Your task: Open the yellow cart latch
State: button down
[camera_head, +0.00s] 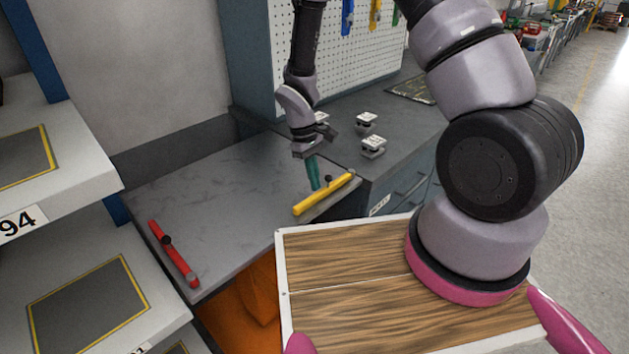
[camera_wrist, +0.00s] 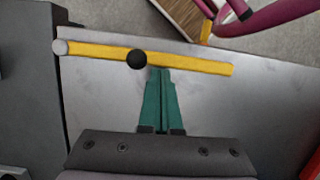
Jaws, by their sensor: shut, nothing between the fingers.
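The yellow cart latch (camera_head: 322,196) is a flat bar with a black knob, lying along the right edge of the grey cart top (camera_head: 225,190). In the wrist view the yellow latch (camera_wrist: 200,62) runs across the upper part, with its black knob (camera_wrist: 137,59) left of the fingertips. My gripper (camera_head: 315,186) has green fingers and is over the cart top, close beside the latch. In the wrist view my gripper (camera_wrist: 160,72) is shut and empty, its tips at the bar's near edge. I cannot tell whether they touch it.
A red latch (camera_head: 174,255) lies at the cart's left edge. A workbench (camera_head: 400,135) with small metal parts (camera_head: 373,146) and a pegboard (camera_head: 340,55) stands behind. Shelves (camera_head: 75,165) stand at the left. A wood-topped surface (camera_head: 340,265) lies in front.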

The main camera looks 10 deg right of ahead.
jog(key=v, duration=1)
jog(key=shift+r, duration=0.3)
jog(key=s+d+r+m+t+y, duration=0.1)
jog(key=d+r+m+t, duration=0.2)
jog(key=r, duration=0.8)
jog(key=s+d+r+m+t+y, duration=0.1)
jog(key=d+r+m+y, duration=0.15)
jog(key=d+r, duration=0.6)
jog(key=s+d+r+m+t, duration=0.3)
jog(key=s+r+m+t, duration=0.2)
jog(key=s+r, duration=0.7)
jog(key=shift+d+r+m, duration=0.25)
jog(key=shift+r+m, duration=0.5)
jog(key=shift+r, duration=0.1)
jog(key=c, duration=1.5)
grip_release()
jog(key=shift+c, duration=0.2)
